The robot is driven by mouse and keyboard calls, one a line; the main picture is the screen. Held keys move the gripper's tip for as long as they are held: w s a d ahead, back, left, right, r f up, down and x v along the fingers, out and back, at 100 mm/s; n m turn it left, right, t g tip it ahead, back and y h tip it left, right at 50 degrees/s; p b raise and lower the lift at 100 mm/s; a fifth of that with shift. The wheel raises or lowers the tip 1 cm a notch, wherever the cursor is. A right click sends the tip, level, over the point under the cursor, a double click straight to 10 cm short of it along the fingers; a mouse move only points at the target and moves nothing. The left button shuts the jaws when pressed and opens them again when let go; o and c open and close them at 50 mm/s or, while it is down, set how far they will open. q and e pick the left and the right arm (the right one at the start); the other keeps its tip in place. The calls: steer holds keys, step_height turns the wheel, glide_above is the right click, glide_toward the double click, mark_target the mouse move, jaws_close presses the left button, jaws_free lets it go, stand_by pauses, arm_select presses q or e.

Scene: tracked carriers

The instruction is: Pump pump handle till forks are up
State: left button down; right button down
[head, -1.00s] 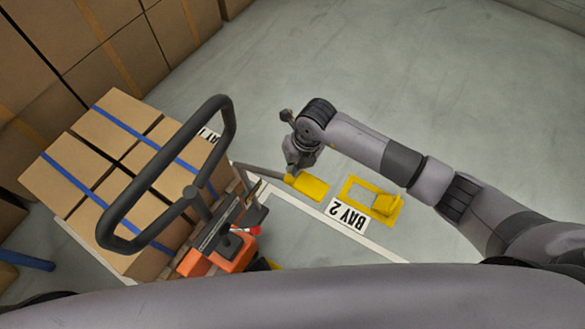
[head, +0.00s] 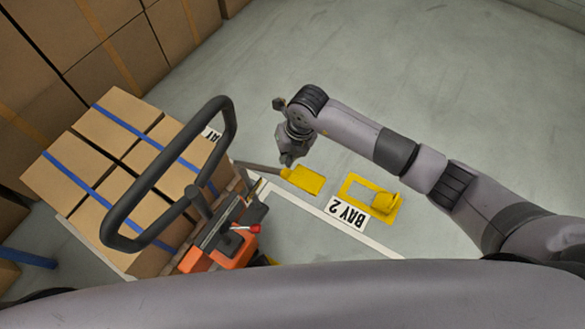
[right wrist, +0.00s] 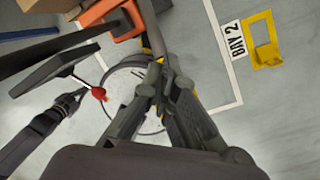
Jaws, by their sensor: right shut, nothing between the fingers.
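An orange pallet jack (head: 235,249) with a black loop handle (head: 147,170) stands at the loaded pallet. A grey bar (head: 258,167) with a yellow flat end (head: 303,180) sticks out from it; I take this as the pump handle. My right gripper (head: 287,162) is shut and empty, just above the bar near its yellow end. In the right wrist view its fingers (right wrist: 154,88) overlap the bar; contact is unclear. The forks are hidden under the load.
Strapped cartons (head: 120,117) stand on the pallet, with stacked boxes behind. A white floor line, a BAY 2 sign (head: 347,213) and a yellow frame with a yellow piece (head: 384,203) lie to the right. The floor beyond is clear.

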steer(key=r, duration=0.1)
steer(key=w+a+r+p, duration=0.1)
steer(key=a+r, duration=0.1)
steer(key=r, duration=0.1)
steer(key=shift+w+a, duration=0.15)
steer(key=shift+w, duration=0.15)
stand_by(0.9)
